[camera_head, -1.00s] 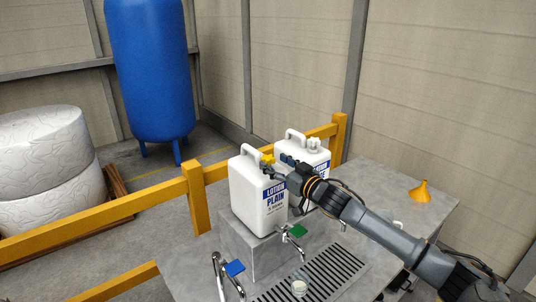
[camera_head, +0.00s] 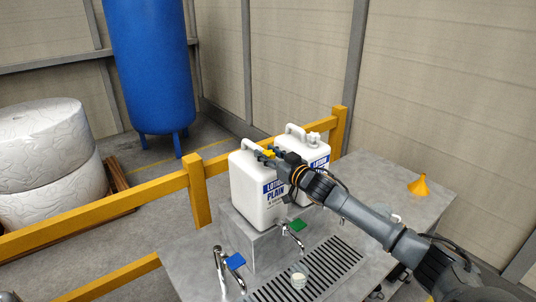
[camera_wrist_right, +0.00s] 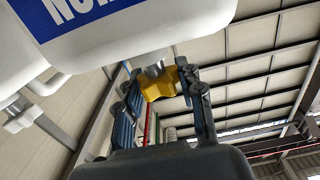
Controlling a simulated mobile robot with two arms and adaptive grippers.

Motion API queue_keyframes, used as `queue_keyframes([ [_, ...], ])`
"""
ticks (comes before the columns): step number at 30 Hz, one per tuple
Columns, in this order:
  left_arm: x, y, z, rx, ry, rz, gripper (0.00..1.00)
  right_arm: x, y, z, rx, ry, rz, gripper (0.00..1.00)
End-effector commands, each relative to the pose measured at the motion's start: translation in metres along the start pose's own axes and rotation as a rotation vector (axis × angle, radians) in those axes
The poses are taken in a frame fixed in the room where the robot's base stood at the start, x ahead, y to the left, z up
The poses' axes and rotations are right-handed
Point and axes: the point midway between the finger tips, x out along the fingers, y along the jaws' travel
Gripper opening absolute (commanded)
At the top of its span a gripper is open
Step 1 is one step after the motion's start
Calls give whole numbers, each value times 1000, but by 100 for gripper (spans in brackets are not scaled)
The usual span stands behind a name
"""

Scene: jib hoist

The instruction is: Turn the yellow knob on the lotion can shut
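The lotion can (camera_head: 248,190) is a white jug with a blue label, standing upright on a grey block. Its yellow knob (camera_head: 268,154) is at the top, near the handle. My right gripper (camera_head: 266,152) reaches it from the right. In the right wrist view, the yellow knob (camera_wrist_right: 160,84) sits on a metal stem between my two fingertips (camera_wrist_right: 162,80). The fingertips lie against its sides with no clear gap. The can's white body (camera_wrist_right: 140,25) fills the top of that view. My left gripper is not in view.
A second white lotion can (camera_head: 312,150) with a white cap stands close behind. Taps with a green lever (camera_head: 298,225) and a blue lever (camera_head: 235,261) are in front, near a small cup (camera_head: 299,280) on a drain grate. An orange funnel (camera_head: 419,186) stands at the right.

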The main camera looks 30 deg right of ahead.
Motion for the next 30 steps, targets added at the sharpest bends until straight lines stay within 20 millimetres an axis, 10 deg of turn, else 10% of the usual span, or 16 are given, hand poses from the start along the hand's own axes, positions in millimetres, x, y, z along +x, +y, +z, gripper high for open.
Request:
queue_keyframes([
  [14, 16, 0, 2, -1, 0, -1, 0, 0, -2, 3, 8, 4, 105, 6],
  [30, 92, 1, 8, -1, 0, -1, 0, 1, -3, 9, 15, 2, 573, 6],
])
